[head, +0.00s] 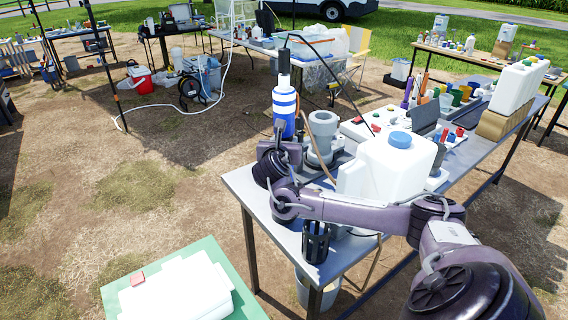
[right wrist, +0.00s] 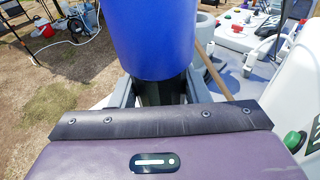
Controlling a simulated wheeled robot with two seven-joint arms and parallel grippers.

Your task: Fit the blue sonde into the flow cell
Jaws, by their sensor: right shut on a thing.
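The blue sonde (head: 284,112), with white bands and a black top, stands upright near the table's left edge in the head view. In the right wrist view its blue body (right wrist: 155,38) fills the top middle. My right gripper (head: 281,145) is shut on its lower part; the fingers (right wrist: 160,92) close around it. The grey flow cell (head: 323,132), a round open-topped cup on a base, stands just right of the sonde. A grey rim, likely the flow cell (right wrist: 206,26), shows right of the sonde in the wrist view. The sonde's lower end is hidden. My left gripper is not in view.
A white jug with a blue cap (head: 395,165) stands right of the flow cell, close behind my right arm. A black mesh cup (head: 315,242) is at the table's front corner. A thin brown tube (head: 316,150) runs beside the flow cell.

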